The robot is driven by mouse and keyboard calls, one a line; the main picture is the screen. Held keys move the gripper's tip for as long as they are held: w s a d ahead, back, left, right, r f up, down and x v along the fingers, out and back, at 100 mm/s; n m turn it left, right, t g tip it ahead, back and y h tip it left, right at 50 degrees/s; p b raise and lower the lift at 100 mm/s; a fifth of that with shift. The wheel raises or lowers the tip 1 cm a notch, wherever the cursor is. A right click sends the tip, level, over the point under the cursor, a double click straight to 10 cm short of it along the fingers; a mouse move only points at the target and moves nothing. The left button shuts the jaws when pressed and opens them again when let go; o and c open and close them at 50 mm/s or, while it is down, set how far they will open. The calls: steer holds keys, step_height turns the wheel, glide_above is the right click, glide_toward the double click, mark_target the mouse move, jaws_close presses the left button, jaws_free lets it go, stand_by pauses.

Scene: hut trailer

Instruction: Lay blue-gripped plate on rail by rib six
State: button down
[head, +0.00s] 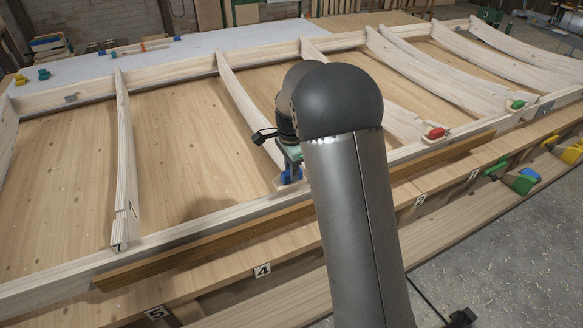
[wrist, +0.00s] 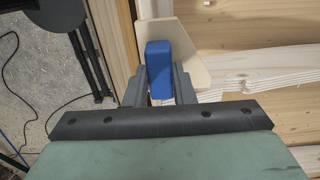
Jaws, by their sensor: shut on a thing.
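My gripper (head: 289,168) is low over the front rail (head: 200,232), near the front end of a curved rib (head: 243,101), partly hidden behind my arm. In the wrist view my gripper (wrist: 159,90) is shut on the blue grip (wrist: 159,66) of a pale wooden plate (wrist: 192,68). The plate is over the rail and beside a rib end with pale, ragged-looking edges. I cannot tell whether it touches the rail. No label six is visible.
Number labels 5 (head: 154,313) and 4 (head: 262,271) mark the front edge, with others to the right. A red-gripped plate (head: 435,133) and a green-gripped plate (head: 517,104) sit along the rail. Yellow and green-blue pieces (head: 522,181) lie front right. Floor panels between ribs are bare.

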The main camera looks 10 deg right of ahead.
steer(key=shift+f, duration=0.25)
stand_by(0.4)
steer(key=shift+f+b, duration=0.7)
steer(key=shift+f, duration=0.3)
steer(key=shift+f+b, duration=0.35)
steer(key=shift+f, duration=0.25)
stand_by(0.3)
steer(key=c, duration=1.1)
jaws_free()
steer(key=shift+c, duration=0.2)
step_height(320, 180, up, 18)
steer(key=shift+f+b, duration=0.25)
steer(key=shift+b, duration=0.05)
steer(key=shift+s, duration=0.15)
